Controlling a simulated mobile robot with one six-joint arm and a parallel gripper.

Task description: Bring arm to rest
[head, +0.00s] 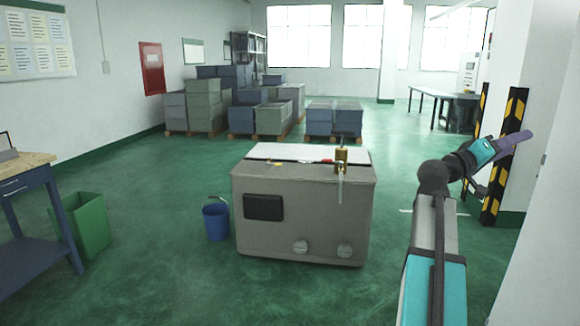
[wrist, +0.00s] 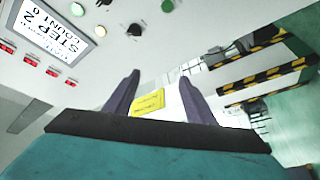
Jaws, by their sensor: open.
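My arm (head: 437,230) rises along the right side of the head view, bent at the elbow. My gripper (head: 516,143) is at its end, pointing right, in front of a yellow-and-black striped post in the picture. In the wrist view, my gripper (wrist: 160,80) shows two purple fingers spread apart, with nothing between them. Beyond them is a pale control panel (wrist: 170,50) with a screen (wrist: 62,32) reading "STEP 2", buttons and a yellow label. I cannot tell the exact gap from the fingers to the panel.
Striped posts (head: 510,150) stand near my gripper, by a white surface (head: 550,220) at right. A grey machine box (head: 300,215) stands mid-floor, with a blue bucket (head: 216,222) beside it. A green bin (head: 88,225) and workbench (head: 30,185) are left. Open floor lies behind the box.

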